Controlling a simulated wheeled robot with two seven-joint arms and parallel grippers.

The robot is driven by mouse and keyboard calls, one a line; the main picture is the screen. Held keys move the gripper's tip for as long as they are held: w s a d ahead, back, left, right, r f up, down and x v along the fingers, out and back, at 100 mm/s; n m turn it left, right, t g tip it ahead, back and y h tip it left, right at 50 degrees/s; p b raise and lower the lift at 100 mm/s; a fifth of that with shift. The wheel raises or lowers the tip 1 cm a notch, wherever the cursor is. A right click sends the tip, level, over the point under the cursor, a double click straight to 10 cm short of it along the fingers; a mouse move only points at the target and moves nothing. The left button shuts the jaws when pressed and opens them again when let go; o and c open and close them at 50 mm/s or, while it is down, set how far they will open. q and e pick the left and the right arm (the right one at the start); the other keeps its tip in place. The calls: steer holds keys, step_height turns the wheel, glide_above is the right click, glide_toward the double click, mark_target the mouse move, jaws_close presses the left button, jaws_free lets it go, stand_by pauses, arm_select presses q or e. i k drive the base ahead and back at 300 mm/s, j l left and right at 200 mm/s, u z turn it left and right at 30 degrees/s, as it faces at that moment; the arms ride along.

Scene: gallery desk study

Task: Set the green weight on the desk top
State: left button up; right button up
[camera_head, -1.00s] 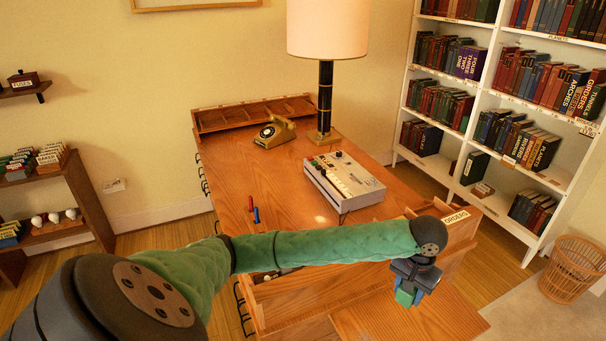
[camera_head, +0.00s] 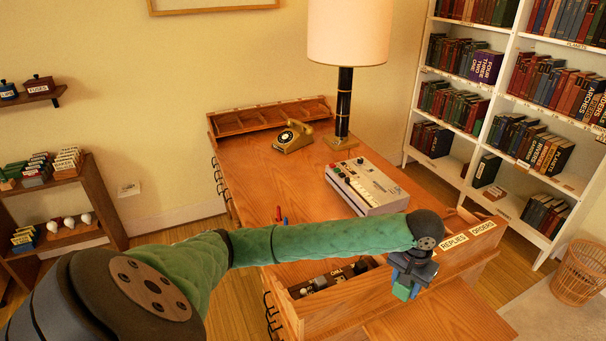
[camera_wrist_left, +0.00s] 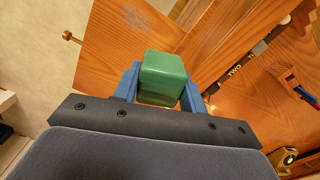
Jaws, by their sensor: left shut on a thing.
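The green weight (camera_wrist_left: 163,75) is a small green block between the blue fingers of my left gripper (camera_wrist_left: 160,88) in the left wrist view. My left gripper (camera_head: 404,290) is shut on it, and a bit of the green weight (camera_head: 402,292) shows below the wrist in the head view. It hangs at the front of the desk, in front of the compartments at the near edge. The wooden desk top (camera_head: 262,190) lies beyond my green left arm, which covers part of its near side. My right gripper is not in view.
A grey console (camera_head: 366,186), a gold telephone (camera_head: 293,137) and a lamp (camera_head: 344,105) stand on the desk. Labelled compartments (camera_head: 470,238) line the front. The desk's left middle is clear.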

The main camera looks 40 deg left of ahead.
mark_target(265, 207)
steer(key=k+j, duration=0.1)
steer(key=j, duration=0.5)
steer(key=k+j, duration=0.1)
steer(key=j, duration=0.45)
steer(key=k+j, duration=0.1)
steer(key=j, duration=1.1)
steer(key=k+u, duration=0.05)
steer(key=k, duration=0.05)
